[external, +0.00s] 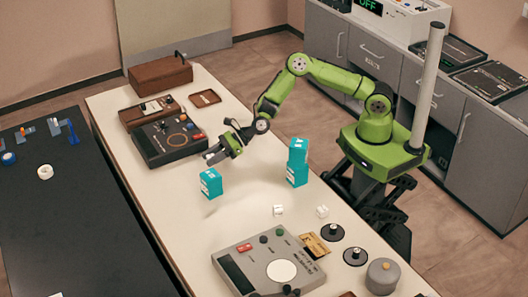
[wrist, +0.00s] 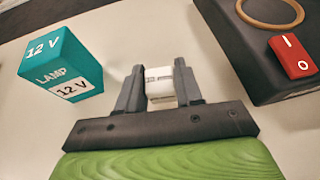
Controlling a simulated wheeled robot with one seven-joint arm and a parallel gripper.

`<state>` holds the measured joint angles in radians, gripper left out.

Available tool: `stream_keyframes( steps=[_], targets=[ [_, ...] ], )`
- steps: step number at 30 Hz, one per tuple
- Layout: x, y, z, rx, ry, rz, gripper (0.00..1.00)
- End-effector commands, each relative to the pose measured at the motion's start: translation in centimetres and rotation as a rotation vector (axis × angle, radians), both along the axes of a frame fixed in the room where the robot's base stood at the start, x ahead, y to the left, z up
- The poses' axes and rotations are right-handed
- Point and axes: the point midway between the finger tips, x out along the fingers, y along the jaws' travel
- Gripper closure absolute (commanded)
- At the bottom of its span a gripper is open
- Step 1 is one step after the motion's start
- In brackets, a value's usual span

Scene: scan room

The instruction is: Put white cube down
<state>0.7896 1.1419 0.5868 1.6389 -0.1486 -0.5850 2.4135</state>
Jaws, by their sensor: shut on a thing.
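My gripper (external: 213,156) is over the white table, between the dark device and a lone teal box. In the wrist view, my gripper (wrist: 158,82) is shut on a small white cube (wrist: 160,84), with one grey finger on each side of it. The fingers hide the cube's sides. In the external view, the held cube is too small to make out clearly. I cannot tell whether it touches the table. Two other small white cubes, a left one (external: 278,210) and a right one (external: 322,211), lie on the table nearer the front.
The teal lamp box (external: 210,184) stands close to my gripper; it also shows in the wrist view (wrist: 62,65). The dark device (external: 168,138) with a red switch (wrist: 293,56) is on the other side. Stacked teal boxes (external: 298,163) stand right. Bare table (external: 240,200) lies between.

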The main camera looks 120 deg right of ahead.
Motion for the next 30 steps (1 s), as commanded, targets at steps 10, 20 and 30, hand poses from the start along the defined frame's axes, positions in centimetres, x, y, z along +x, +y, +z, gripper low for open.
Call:
stream_keyframes(
  steps=[10, 20, 30],
  targets=[
    [0.0, 0.4, 7.4, 0.001, 0.0, 0.015, 0.94],
    [-2.8, 11.8, 6.1, 0.012, 0.001, 0.462, 0.94],
    [-7.8, 21.7, 7.8, 0.004, -0.002, 0.892, 0.94]
  ],
)
